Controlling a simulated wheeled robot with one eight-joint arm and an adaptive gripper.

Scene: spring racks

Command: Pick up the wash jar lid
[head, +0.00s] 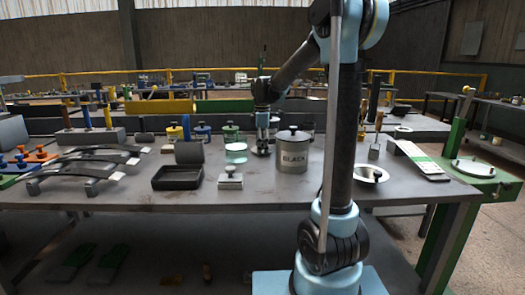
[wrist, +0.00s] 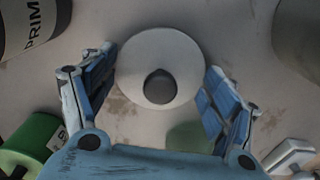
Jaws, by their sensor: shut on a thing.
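The wash jar lid, a pale round disc with a dark knob (wrist: 160,87), lies between my gripper's fingers in the wrist view. My gripper (wrist: 161,75) has one blue finger at each side of the disc and is shut on it. In the head view my gripper (head: 262,147) points down near the tabletop, left of the BLACK can. There the lid is too small and covered to make out. I cannot tell whether it still touches the surface. A pale-green glass jar (head: 236,154) stands just left of the gripper.
The grey BLACK can (head: 293,155) with a lid stands close right of my gripper. A black tray (head: 178,178) and a small knobbed block (head: 230,182) are at the left front.

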